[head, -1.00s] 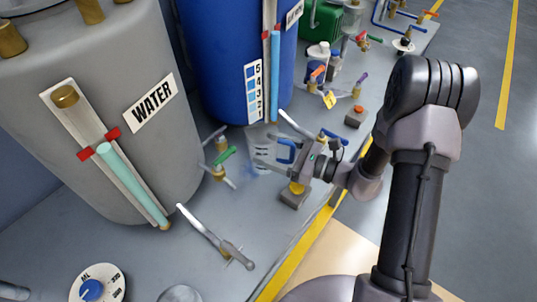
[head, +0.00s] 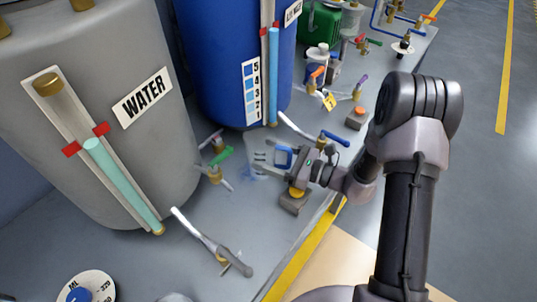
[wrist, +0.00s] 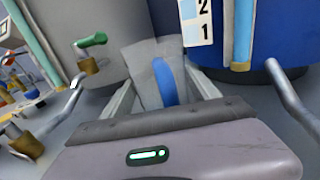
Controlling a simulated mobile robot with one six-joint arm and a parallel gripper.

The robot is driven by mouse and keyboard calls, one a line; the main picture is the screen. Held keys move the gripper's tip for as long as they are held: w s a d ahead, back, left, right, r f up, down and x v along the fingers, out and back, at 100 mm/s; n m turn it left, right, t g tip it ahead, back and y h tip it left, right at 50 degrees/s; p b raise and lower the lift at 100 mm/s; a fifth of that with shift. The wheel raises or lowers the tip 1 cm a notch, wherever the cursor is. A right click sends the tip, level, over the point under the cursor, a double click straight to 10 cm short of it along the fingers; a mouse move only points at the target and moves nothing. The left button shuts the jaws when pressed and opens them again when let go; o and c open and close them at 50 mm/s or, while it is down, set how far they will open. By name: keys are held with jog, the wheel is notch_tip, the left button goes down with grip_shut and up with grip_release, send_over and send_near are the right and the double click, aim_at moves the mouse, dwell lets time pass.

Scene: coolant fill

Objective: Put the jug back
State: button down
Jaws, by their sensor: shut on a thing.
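The jug (head: 262,160) is clear and hard to make out, with a blue handle (head: 283,156). It is in front of the blue tank (head: 222,60), low over or on the grey bench; I cannot tell whether its base touches. My gripper (head: 291,163) is shut on the jug's handle from the right. In the wrist view the blue handle (wrist: 165,82) lies between my two fingers, with the greyish jug body (wrist: 142,62) behind it.
A grey WATER tank (head: 110,150) stands left. A green-handled tap (head: 217,158) is left of the jug and a blue-handled tap (head: 334,138) right. A yellow button box (head: 293,202) sits just below my gripper. A long lever (head: 212,242) lies nearer the front.

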jog(key=shift+c, duration=1)
grip_release()
jog(key=shift+s+f, duration=0.1)
jog(key=shift+f, duration=0.15)
